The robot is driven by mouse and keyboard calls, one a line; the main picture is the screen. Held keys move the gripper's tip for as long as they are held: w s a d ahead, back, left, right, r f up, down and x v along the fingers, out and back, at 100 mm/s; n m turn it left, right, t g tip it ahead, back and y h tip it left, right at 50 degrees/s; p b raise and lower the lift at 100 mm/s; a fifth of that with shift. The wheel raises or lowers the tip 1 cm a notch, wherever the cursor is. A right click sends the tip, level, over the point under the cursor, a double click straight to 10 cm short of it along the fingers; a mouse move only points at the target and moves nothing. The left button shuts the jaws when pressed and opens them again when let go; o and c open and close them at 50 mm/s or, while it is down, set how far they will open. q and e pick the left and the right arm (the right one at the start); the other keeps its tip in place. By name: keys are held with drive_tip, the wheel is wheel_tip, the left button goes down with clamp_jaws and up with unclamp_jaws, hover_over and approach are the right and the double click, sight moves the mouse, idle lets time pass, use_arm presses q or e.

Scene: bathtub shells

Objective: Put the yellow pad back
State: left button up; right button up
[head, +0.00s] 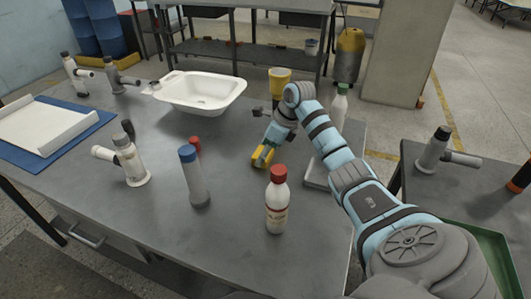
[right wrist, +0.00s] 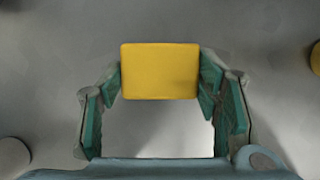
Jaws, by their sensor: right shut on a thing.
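The yellow pad (right wrist: 160,70) is held between the fingertips of my right gripper in the right wrist view. In the head view my right gripper (head: 263,155) is low over the middle of the grey table, with yellow showing at its tips. Whether the pad touches the table I cannot tell. The white bathtub shell (head: 204,105) stands behind and to the left of the gripper. A yellow-topped object (head: 279,81) stands behind my right wrist. My left gripper is not in view.
A red-capped bottle (head: 277,206) and a blue-capped bottle (head: 195,180) stand in front of the gripper. A pale tray (head: 315,178), partly behind my arm, lies to its right. A blue mat (head: 38,157) bears a white piece at left.

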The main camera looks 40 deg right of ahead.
drive_tip(key=shift+w, duration=0.1)
drive_tip(key=shift+f, duration=0.1)
drive_tip(key=o, duration=1)
drive_tip(key=shift+o, duration=0.2)
drive_tip(key=p+v, duration=0.2)
drive_tip(key=v, duration=1)
drive_tip(key=shift+r, duration=0.2)
drive_tip(key=shift+d, duration=0.1)
